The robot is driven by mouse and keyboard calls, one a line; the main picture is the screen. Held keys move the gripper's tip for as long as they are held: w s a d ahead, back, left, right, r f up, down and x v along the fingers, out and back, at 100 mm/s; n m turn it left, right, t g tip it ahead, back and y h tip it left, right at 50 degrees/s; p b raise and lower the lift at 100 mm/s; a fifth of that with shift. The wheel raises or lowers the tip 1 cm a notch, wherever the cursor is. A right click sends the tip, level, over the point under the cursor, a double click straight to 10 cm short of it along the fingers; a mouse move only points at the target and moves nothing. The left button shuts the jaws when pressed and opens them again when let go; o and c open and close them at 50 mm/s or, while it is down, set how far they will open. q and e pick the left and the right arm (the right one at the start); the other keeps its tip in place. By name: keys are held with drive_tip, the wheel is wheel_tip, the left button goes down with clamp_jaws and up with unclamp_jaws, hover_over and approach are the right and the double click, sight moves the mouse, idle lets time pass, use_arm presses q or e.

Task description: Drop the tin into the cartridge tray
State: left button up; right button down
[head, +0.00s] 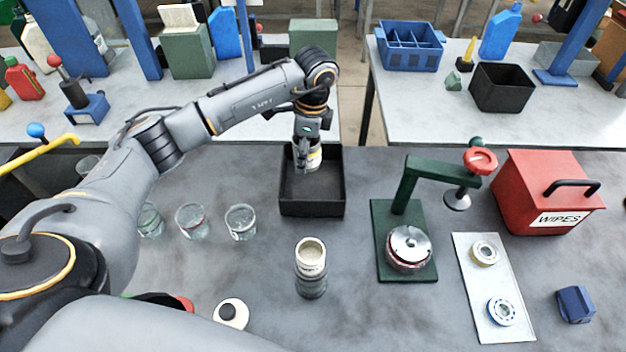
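The tin (315,159), pale with a yellow band, is in my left gripper (305,152). The fingers are closed around it and partly hide it. The gripper points down over the back part of a black, open, square tray (313,210), which looks like the cartridge tray. The tin appears within the tray's outline; I cannot tell whether it touches the floor. The visible part of the tray floor is empty. My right gripper is not in view.
In front of the tray stands a cream-topped cylinder (311,258). Glass beakers (241,222) stand to the left. A green press (405,235), a pale plate (490,285) with rings, a red wipes box (545,192) and a blue block (575,304) are to the right.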

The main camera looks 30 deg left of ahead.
use_arm(q)
drive_tip(key=shift+s+f+b, duration=0.1)
drive_tip(key=shift+f+b, duration=0.25)
drive_tip(key=shift+f, duration=0.3)
wheel_tip(320, 180, down, 3)
drive_tip(key=shift+b, duration=1.1)
drive_tip(key=shift+f, duration=0.4)
drive_tip(key=shift+r, duration=0.1)
drive_tip(key=o, duration=1.2)
drive_tip(key=shift+o, duration=0.8)
drive_tip(key=r, duration=0.4)
drive_tip(key=d+r, duration=0.1)
drive_tip(key=r, duration=0.7)
drive_tip(key=shift+w+d, duration=0.2)
drive_tip(key=shift+w, duration=0.05)
